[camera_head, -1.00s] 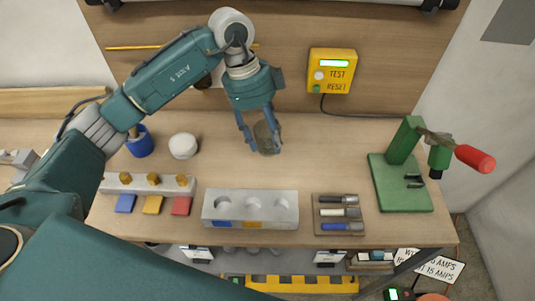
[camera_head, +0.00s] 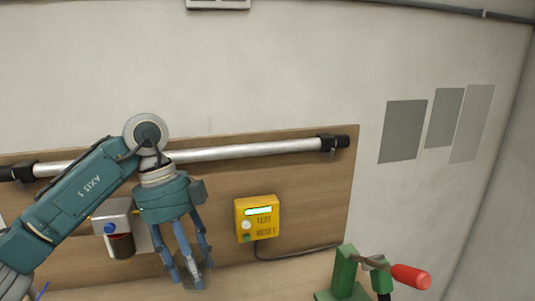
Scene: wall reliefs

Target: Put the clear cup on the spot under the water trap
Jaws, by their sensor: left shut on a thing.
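My left gripper (camera_head: 186,277) points down at the lower left of the head view, in front of the wooden back panel. Its fingers are shut on the clear cup (camera_head: 204,271), a see-through greyish piece partly hidden by the fingers. Just left of the gripper, on the panel, is what looks like the water trap (camera_head: 112,220), a grey block with a blue knob and a dark reddish bowl below. My right gripper is not in view.
A yellow test box (camera_head: 257,218) with a lit green display is on the panel right of the gripper, its cable running right. A green press (camera_head: 346,272) with a red handle stands at lower right. A silver pipe (camera_head: 255,150) crosses the panel. Little tabletop shows.

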